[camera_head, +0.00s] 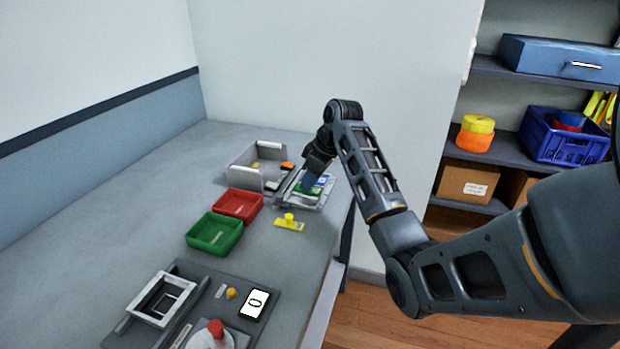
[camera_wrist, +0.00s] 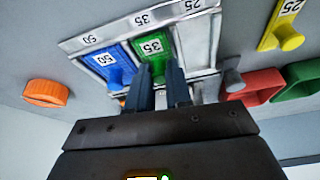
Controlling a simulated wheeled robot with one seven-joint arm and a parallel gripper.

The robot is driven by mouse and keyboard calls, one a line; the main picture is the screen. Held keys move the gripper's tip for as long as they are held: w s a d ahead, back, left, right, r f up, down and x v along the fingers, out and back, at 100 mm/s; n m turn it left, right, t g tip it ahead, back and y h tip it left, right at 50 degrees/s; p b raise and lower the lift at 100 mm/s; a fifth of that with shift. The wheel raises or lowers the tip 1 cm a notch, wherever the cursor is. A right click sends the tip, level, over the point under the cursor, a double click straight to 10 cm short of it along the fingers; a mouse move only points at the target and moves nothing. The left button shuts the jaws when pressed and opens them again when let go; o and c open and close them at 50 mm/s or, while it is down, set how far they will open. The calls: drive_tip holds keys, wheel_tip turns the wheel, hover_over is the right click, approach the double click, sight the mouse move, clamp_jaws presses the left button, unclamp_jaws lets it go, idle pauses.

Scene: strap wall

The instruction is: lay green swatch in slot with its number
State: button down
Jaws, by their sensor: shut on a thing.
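The green swatch (camera_wrist: 152,45), numbered 35, lies in line with the middle slot of the grey rack (camera_wrist: 92,38), under the printed 35. My gripper (camera_wrist: 160,82) is shut on the green swatch's grip, which the fingers mostly hide. Whether the swatch rests fully on the slot floor cannot be told. The blue swatch (camera_wrist: 112,65), numbered 50, lies in the slot marked 50. The slot marked 25 (camera_wrist: 200,42) looks empty. The yellow swatch (camera_wrist: 284,30), numbered 25, lies on the table beside the rack. In the head view my gripper (camera_head: 309,182) reaches down over the rack (camera_head: 320,204).
A red bin (camera_head: 238,204) and a green bin (camera_head: 214,234) stand left of the yellow swatch (camera_head: 289,223). A dark board (camera_head: 190,272) with a white frame lies nearer.

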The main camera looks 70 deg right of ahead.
drive_tip(key=c, duration=0.6)
unclamp_jaws()
drive_tip(key=shift+o, duration=0.2)
wheel_tip(320, 180, up, 6)
drive_tip(key=p, duration=0.5)
drive_tip(key=shift+p, duration=0.3)
